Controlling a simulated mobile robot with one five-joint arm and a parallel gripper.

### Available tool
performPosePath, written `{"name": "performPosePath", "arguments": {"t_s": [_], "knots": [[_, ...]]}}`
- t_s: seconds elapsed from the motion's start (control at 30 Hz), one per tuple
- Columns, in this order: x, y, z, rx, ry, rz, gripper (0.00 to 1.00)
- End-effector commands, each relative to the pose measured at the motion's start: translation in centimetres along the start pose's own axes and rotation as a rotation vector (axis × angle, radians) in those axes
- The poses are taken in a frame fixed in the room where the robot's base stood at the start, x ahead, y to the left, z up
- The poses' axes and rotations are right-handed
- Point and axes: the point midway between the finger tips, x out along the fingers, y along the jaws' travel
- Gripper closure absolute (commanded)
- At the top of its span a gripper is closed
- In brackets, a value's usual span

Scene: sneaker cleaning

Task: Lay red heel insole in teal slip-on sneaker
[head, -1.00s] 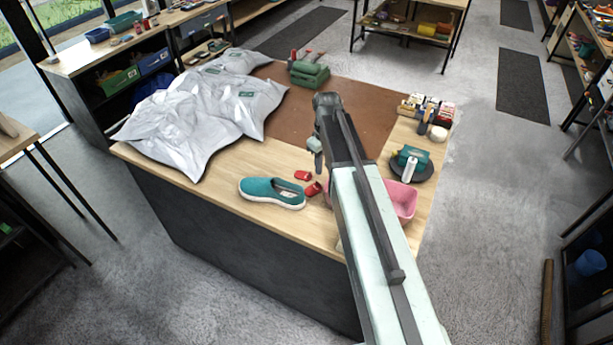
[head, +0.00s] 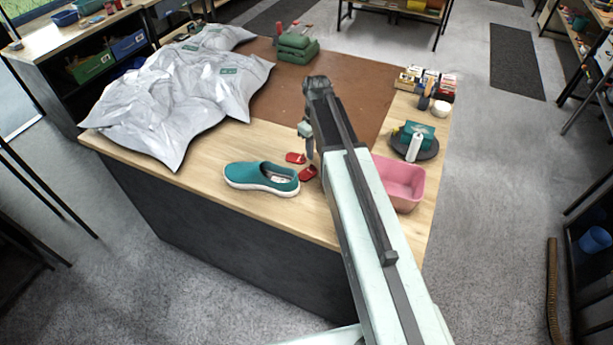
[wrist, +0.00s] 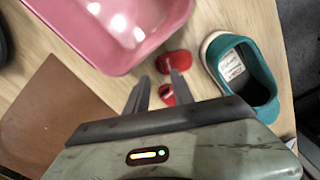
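The teal slip-on sneaker (head: 262,178) lies on the bare wood at the table's front, its opening facing up. In the wrist view the sneaker (wrist: 240,72) is at the right, with a pale printed label inside. Two red heel insoles lie on the wood between sneaker and pink tub: one (head: 295,157) farther back, one (head: 307,172) nearer the front. My gripper (head: 307,150) points down just beside the farther insole. In the wrist view the gripper (wrist: 160,90) is open, with one red insole (wrist: 167,94) showing between its fingers and the other (wrist: 174,62) beyond; contact cannot be told.
A pink tub (head: 399,182) stands right of my arm and close to the gripper in the wrist view (wrist: 110,30). Grey bags (head: 170,100) cover the table's left. A brown mat (head: 345,85) lies behind. A dark round stand with a teal item (head: 418,134) is at right.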

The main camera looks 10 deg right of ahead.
Motion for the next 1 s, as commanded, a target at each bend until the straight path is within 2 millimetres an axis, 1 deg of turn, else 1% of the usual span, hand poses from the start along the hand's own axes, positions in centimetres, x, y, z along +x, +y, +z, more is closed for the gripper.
{"name": "performPosePath", "arguments": {"t_s": [0.03,0.1,0.23,0.33,0.5,0.6,0.67,0.83,0.87,0.9,0.97,1.0], "knots": [[1.4,-0.1,-0.1,-0.002,0.0,0.0,0.71],[2.1,-0.2,-0.1,-0.003,0.0,0.0,0.71],[2.0,-0.2,-0.2,-0.004,0.0,0.0,0.71],[2.9,-0.3,-0.3,-0.005,0.0,0.0,0.71],[5.9,-0.3,-0.6,-0.005,0.0,0.0,0.71],[7.2,-0.3,-0.5,-0.005,0.0,0.0,0.71],[7.4,-0.3,-0.5,-0.006,0.0,0.0,0.71],[7.0,-0.4,-0.6,-0.006,0.0,0.0,0.71],[7.0,-0.4,-0.6,-0.006,0.0,0.0,0.74],[7.0,-0.4,-0.6,-0.006,0.0,0.0,0.85],[7.0,-0.4,-0.6,-0.006,0.0,0.0,1.0],[6.9,-0.4,-0.6,-0.006,0.0,0.0,1.0]]}}
